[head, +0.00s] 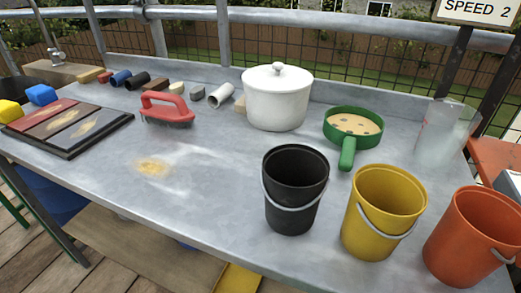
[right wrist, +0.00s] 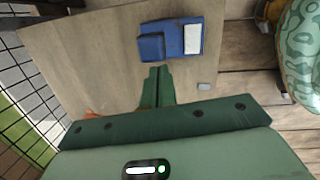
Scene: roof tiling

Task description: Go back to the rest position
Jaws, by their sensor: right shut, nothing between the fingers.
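My right gripper (right wrist: 157,72) shows in the right wrist view as two dark green fingers pressed together, with nothing between them. Its fingertips point toward a blue object with a white patch (right wrist: 185,38) that lies on a tan wooden surface (right wrist: 90,50). The gap between the fingertips and that surface cannot be judged exactly. Neither of my grippers shows in the head view, and my left gripper is in no view.
A grey metal table (head: 210,175) carries a black bucket (head: 292,205), a yellow bucket (head: 368,235), an orange bucket (head: 455,245), a white lidded pot (head: 277,105), a green pan (head: 348,160) and a red-handled brush (head: 165,112). Its front left is mostly clear. Wire mesh (right wrist: 40,100) stands left in the wrist view.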

